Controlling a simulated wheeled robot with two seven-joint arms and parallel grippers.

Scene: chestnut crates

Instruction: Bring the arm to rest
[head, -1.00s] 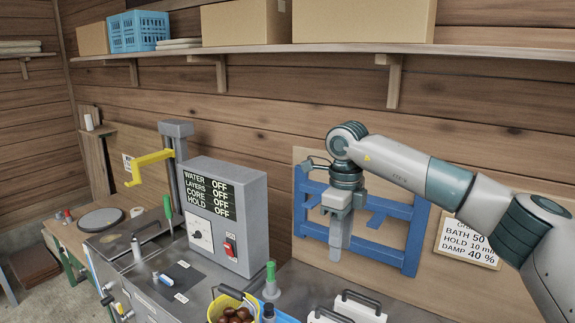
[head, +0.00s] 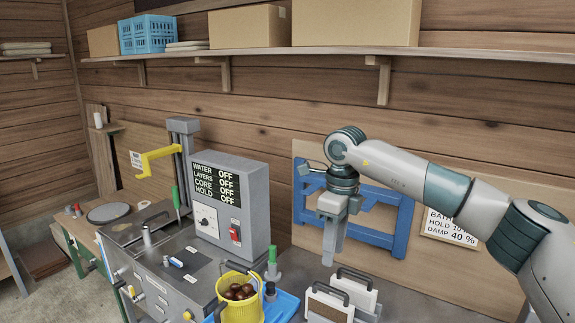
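My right arm comes in from the right, bent at the elbow, with its forearm reaching left. My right gripper (head: 333,243) hangs down in front of the blue frame (head: 380,217) on the back wall. It is above the bench and touches nothing that I can see. Its fingers look close together with nothing visible between them, but I cannot tell whether they are fully shut. My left gripper is not in view.
A grey control box (head: 228,205) shows OFF on every line. White panels with dark handles (head: 352,290) stand below the gripper. A shelf (head: 480,56) with boxes runs above.

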